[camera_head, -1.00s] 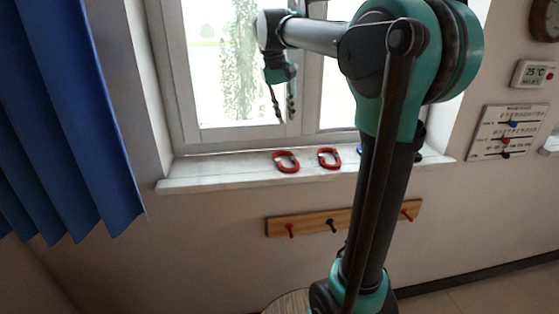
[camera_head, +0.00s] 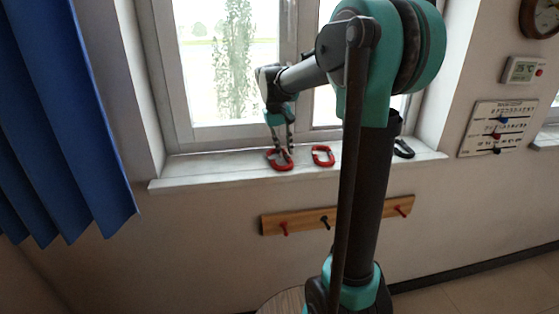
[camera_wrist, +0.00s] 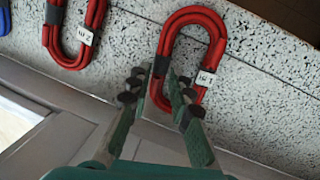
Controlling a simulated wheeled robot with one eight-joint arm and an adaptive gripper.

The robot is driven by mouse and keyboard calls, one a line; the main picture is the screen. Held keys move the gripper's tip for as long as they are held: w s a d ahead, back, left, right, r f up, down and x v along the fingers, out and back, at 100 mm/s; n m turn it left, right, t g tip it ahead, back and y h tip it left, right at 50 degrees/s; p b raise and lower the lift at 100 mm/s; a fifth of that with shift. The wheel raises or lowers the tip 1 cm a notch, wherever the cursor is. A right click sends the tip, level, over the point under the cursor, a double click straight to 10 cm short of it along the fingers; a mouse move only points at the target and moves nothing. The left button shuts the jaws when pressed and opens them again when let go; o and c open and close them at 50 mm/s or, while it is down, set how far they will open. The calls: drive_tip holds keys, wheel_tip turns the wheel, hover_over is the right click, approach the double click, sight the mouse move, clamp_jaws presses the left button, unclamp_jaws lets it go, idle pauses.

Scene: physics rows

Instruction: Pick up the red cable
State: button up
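Two coiled red cables lie on the windowsill. The left red cable (camera_head: 279,161) is under my gripper (camera_head: 285,150); the other red cable (camera_head: 323,156) lies to its right. In the wrist view the nearer red cable (camera_wrist: 190,20) has a dark wrap and a white tag, and the other red cable (camera_wrist: 94,12) is at the upper left. My gripper (camera_wrist: 157,76) is open, with its fingertips at the near loop, one by each side of it. I cannot tell whether the fingers touch the cable.
The speckled windowsill (camera_head: 205,172) is bare left of the cables. A black coil (camera_head: 403,149) lies at its right end. A bit of blue cable (camera_wrist: 4,18) shows at the wrist view's left edge. The window frame (camera_head: 215,136) stands close behind. A hook rail (camera_head: 345,215) is below.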

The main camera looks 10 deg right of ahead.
sight(286, 158)
drive_tip(key=shift+d+f, duration=0.1)
drive_tip(key=shift+f, duration=0.5)
drive_tip(key=shift+c, duration=0.6)
clamp_jaws()
drive_tip(key=shift+s+r, duration=0.2)
drive_tip(key=shift+r, duration=0.2)
drive_tip(key=r, duration=0.4)
drive_tip(key=s+r, duration=0.1)
drive_tip(key=r, duration=0.1)
drive_tip(key=shift+r, duration=0.15)
drive_tip(key=s, duration=1.8)
drive_tip(key=shift+s, duration=0.3)
